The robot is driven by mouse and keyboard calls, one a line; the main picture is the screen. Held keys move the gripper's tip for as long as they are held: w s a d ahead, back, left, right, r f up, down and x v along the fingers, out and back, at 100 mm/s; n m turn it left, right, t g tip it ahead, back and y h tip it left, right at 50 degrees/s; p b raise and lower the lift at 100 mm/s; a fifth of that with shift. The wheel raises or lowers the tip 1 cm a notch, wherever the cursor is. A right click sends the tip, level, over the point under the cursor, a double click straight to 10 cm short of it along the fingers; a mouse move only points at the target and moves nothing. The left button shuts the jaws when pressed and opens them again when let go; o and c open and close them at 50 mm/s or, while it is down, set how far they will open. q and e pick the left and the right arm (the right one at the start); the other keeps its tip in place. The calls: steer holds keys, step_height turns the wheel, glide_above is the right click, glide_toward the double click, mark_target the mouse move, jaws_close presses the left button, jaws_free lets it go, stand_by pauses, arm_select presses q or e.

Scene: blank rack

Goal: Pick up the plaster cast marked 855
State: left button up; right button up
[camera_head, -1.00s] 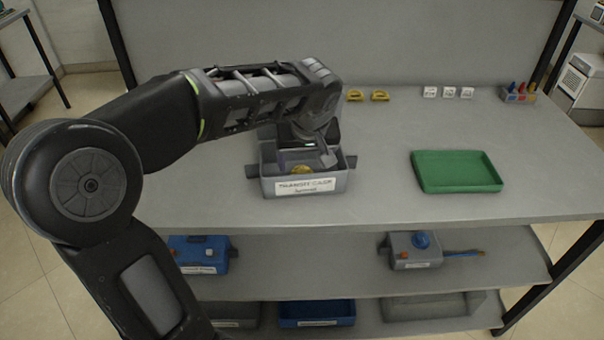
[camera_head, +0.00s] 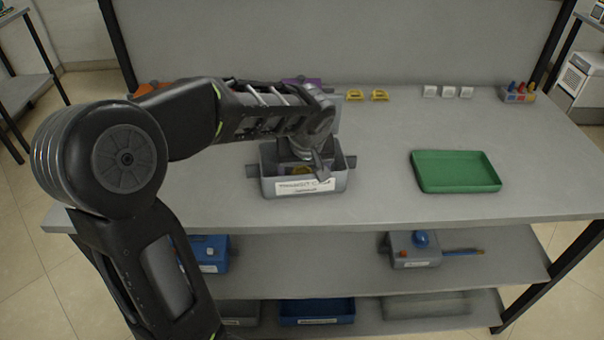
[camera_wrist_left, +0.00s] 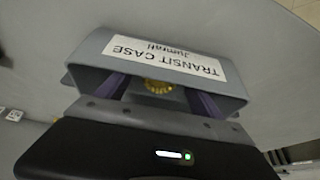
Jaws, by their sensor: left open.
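Three small white blocks, which may be plaster casts, stand in a row at the back right of the table: a left one (camera_head: 430,91), a middle one (camera_head: 448,92) and a right one (camera_head: 466,92). Their marks are too small to read, so I cannot tell which is 855. My left gripper (camera_head: 302,168) points down into a grey transit case (camera_head: 335,184), well away from these blocks. In the left wrist view, its open fingers (camera_wrist_left: 158,92) stand on either side of a round yellow piece (camera_wrist_left: 158,87) inside the case. My right gripper is not in view.
A green tray (camera_head: 456,186) stands on the right of the table. Two yellow pieces (camera_head: 355,95) (camera_head: 380,95) lie at the back, and a holder with coloured pegs (camera_head: 518,97) stands at the back right. Lower shelves hold boxes and bins.

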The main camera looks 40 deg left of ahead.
arm_select(q)
steer(key=c, duration=1.5)
steer(key=shift+r, duration=0.1)
step_height(320, 180, up, 10)
stand_by(0.5)
